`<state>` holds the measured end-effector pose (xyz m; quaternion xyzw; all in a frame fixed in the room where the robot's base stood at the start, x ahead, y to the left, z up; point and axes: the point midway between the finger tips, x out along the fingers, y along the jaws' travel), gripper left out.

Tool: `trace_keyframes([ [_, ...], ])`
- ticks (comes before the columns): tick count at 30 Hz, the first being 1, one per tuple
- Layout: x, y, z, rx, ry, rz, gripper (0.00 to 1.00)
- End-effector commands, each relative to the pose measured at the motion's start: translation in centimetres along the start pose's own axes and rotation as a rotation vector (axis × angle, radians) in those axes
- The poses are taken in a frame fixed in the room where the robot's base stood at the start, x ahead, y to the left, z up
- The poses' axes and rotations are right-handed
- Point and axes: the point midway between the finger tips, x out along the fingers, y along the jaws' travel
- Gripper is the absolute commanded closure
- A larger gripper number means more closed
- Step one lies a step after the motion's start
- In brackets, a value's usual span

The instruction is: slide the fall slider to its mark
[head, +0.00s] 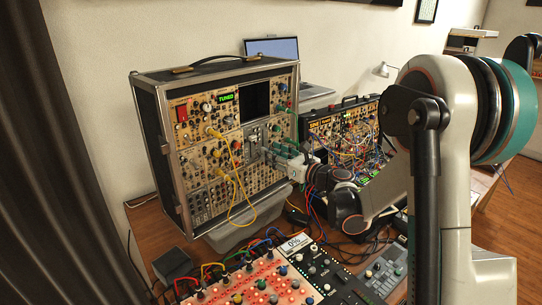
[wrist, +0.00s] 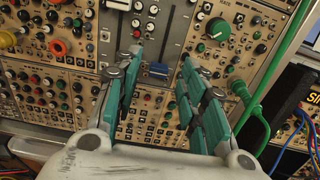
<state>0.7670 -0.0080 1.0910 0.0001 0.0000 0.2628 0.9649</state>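A grey slider panel (wrist: 151,45) with dark vertical slots is in the upper middle of the wrist view. A blue slider cap (wrist: 158,70) sits low on it, between my fingers in the picture. I cannot read its label or make out a mark. My gripper (wrist: 160,58) is open, with one teal finger on each side of the cap and visible gaps to it. Whether the tips reach the panel is unclear. In the head view my gripper (head: 277,153) is at the right part of the tall synth case (head: 158,150) and hides part of the panel.
A large green knob (wrist: 219,28) and a green cable (wrist: 275,75) are close right of my fingers. Yellow patch cables (head: 237,185) hang across the case front. A second synth case (head: 345,130) stands to the right. A controller with red pads (head: 262,285) lies in front.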

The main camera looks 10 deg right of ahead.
Motion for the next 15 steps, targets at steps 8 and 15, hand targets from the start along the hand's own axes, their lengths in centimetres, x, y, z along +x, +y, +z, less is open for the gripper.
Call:
trace_keyframes([
  [8,1.6,0.0,0.0,0.000,0.000,0.000,0.62],
  [15,1.6,0.0,0.0,0.000,0.000,0.000,0.64],
])
